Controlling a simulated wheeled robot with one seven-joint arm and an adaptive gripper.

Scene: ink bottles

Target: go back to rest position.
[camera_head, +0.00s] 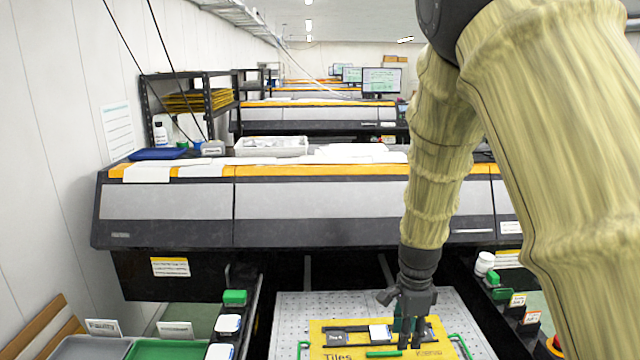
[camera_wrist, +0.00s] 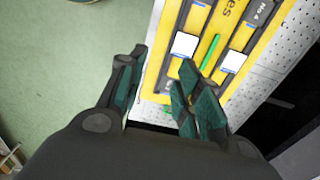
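My gripper (camera_head: 408,345) hangs down over the yellow board (camera_head: 316,325) marked "Tiles" in the head view. In the wrist view my gripper (camera_wrist: 162,60) has its dark green fingers apart, with nothing between them. The yellow board (camera_wrist: 165,45) lies beyond the fingertips there. A white-capped item (camera_head: 379,332) sits on the board left of the gripper; it and a second white-topped item (camera_wrist: 233,61) show in the wrist view. A green bar (camera_head: 383,353) lies on the board. My arm hides part of the right side.
A perforated grey plate (camera_head: 290,312) lies under the board. A left rack holds white-capped bottles (camera_head: 229,323) and a green-capped one (camera_head: 235,297). A right rack holds a white jar (camera_head: 485,262) and green-topped items (camera_head: 500,294). A long printer (camera_head: 320,208) stands behind.

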